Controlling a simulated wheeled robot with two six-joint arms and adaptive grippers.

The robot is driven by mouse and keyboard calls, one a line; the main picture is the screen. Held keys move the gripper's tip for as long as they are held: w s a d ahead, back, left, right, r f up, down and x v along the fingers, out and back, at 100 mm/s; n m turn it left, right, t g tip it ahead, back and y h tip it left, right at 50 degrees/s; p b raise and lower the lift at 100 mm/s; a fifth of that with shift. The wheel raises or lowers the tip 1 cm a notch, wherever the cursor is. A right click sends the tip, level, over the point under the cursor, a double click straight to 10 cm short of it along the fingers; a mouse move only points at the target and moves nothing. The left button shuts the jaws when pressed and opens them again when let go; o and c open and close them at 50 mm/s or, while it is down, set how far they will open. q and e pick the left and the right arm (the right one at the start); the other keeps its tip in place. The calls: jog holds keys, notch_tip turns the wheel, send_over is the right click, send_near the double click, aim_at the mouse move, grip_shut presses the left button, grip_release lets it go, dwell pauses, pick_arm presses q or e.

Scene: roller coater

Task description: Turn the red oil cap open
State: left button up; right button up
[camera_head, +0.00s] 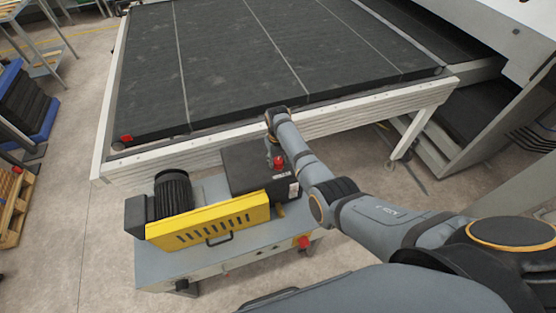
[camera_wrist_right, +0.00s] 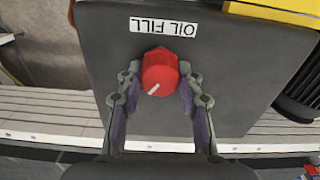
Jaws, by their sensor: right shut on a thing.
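The red oil cap (camera_head: 279,163) sits on top of the dark grey box (camera_head: 243,171) of the machine. In the right wrist view the cap (camera_wrist_right: 160,74) is a round red knob with a white line that points to the lower left. My right gripper (camera_wrist_right: 160,80) has one finger on each side of the cap and is shut on it. In the head view the right gripper (camera_head: 275,150) is small and partly hidden by its own arm. My left gripper is in neither view.
An "OIL FILL" label (camera_wrist_right: 163,27) lies beside the cap. A yellow guard (camera_head: 208,221) and a black motor (camera_head: 173,194) stand to the left. A large black conveyor bed (camera_head: 240,60) with a pale frame lies behind. Open floor (camera_head: 60,200) shows at left.

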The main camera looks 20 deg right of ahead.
aim_at(277, 160)
jog(key=n, duration=0.3)
jog(key=shift+r+n, duration=0.1)
jog(key=shift+n, duration=0.2)
jog(key=shift+a+n, duration=0.1)
jog(key=shift+n, duration=1.7)
jog(key=o, duration=1.2)
jog(key=shift+c, duration=0.2)
notch_tip(277, 160, up, 12)
